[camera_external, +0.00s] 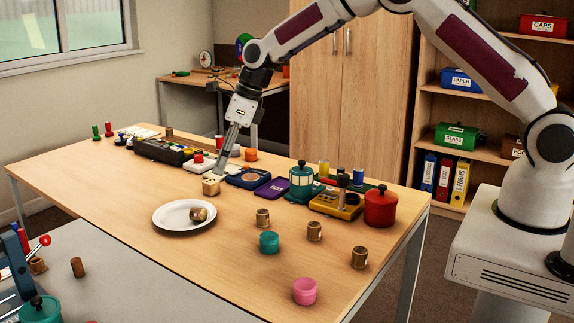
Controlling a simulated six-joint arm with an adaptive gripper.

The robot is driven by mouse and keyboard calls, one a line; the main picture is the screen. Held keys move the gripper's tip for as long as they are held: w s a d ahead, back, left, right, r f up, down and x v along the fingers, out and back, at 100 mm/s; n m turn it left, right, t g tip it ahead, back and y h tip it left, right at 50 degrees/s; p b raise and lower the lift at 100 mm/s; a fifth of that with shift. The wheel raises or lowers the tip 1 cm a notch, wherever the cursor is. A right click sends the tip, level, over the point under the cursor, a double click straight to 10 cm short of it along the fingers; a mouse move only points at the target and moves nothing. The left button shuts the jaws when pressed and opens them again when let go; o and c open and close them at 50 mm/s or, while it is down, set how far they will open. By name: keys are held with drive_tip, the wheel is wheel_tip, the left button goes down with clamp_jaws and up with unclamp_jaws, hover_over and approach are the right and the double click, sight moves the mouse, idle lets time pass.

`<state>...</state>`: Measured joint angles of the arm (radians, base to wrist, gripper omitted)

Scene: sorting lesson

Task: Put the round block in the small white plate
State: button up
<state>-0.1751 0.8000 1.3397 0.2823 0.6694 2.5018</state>
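The small white plate (170,222) lies on the wooden table. A round, wood-coloured block (198,214) lies on its side on the right part of the plate. My gripper (218,174) points down behind the plate, with its fingertips at or just above a light wooden block (211,187). That block stands behind the plate, apart from it. I cannot tell whether the fingers touch or hold it, nor how far they are open.
Round wooden pieces (263,218), a teal pot (269,242) and a pink pot (304,291) stand to the right. Behind are a blue device (248,178), a yellow device (337,204), a green jar (301,182) and a red pot (381,206). The table left of the plate is clear.

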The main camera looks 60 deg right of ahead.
idle(0.8)
drive_tip(key=s+d+r+n, duration=0.3)
drive_tip(key=s+r+n, duration=0.2)
drive_tip(key=s+r, duration=0.2)
drive_tip(key=s+d+r+n+t+h, duration=0.1)
drive_tip(key=s+d+r+n, duration=0.3)
drive_tip(key=s+r, duration=0.25)
drive_tip(key=s+d+r+n, duration=0.3)
drive_tip(key=s+r+n, duration=0.2)
drive_tip(key=s+r, duration=0.25)
drive_tip(key=s+d+n, duration=0.3)
drive_tip(key=s+n, duration=0.4)
drive_tip(key=s, duration=0.5)
drive_tip(key=s+d+n+t+h, duration=0.1)
drive_tip(key=s+d+n, duration=0.2)
drive_tip(key=s+n, duration=0.4)
drive_tip(key=s, duration=0.6)
drive_tip(key=shift+d+f+n+h, duration=0.25)
drive_tip(key=shift+d+n+h, duration=0.05)
drive_tip(key=shift+d+n, duration=0.1)
